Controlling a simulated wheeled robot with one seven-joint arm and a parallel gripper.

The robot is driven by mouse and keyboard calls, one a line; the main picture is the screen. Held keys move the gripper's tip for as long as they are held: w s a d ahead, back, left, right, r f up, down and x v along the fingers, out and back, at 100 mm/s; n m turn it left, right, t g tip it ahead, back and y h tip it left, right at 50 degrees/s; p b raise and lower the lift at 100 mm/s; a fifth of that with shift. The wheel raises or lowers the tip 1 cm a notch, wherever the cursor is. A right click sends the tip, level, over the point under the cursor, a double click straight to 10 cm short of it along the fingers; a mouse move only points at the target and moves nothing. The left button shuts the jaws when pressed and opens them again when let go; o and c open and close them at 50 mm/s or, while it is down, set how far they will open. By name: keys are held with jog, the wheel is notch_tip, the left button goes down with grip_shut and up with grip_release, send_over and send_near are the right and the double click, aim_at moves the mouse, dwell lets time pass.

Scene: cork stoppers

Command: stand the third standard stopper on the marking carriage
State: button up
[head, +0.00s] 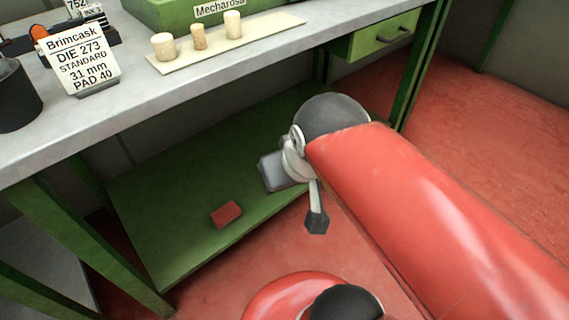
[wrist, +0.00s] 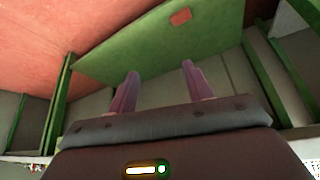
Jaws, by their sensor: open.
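Three pale cork stoppers stand upright in a row on a cream strip (head: 270,40) on the bench. The left stopper (head: 163,46) is wide, the middle stopper (head: 198,37) is narrower and browner, and the right stopper (head: 233,25) is tall and pale. Which of them is standard I cannot tell for sure. I cannot make out the marking carriage. My gripper (wrist: 159,77) is open in the wrist view, its two purple fingers apart with nothing between them. It is below the bench top, away from the stoppers, facing the green lower shelf.
A sign (head: 78,58) reads "Brimcask DIE 273 STANDARD 31 mm PAD 40". A dark cup (head: 17,97) stands left of it; an orange and black device (head: 38,32) is behind. A green box (head: 180,12) reads "Mecharosa". A red block (head: 227,214) lies on the lower shelf (head: 165,230).

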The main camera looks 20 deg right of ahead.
jog(key=f, duration=0.1)
notch_tip(320, 180, up, 24)
jog(key=m+g+b, duration=0.1)
jog(key=b, duration=0.1)
send_over(232, 13)
jog(key=s, duration=0.3)
jog(key=shift+h, duration=0.3)
jog(key=b+x, duration=0.2)
jog(key=x, duration=0.5)
jog(key=shift+w+a+f+b, duration=0.1)
jog(key=shift+w+a+b, duration=0.15)
jog(key=shift+b, duration=0.1)
jog(key=c, duration=1.1)
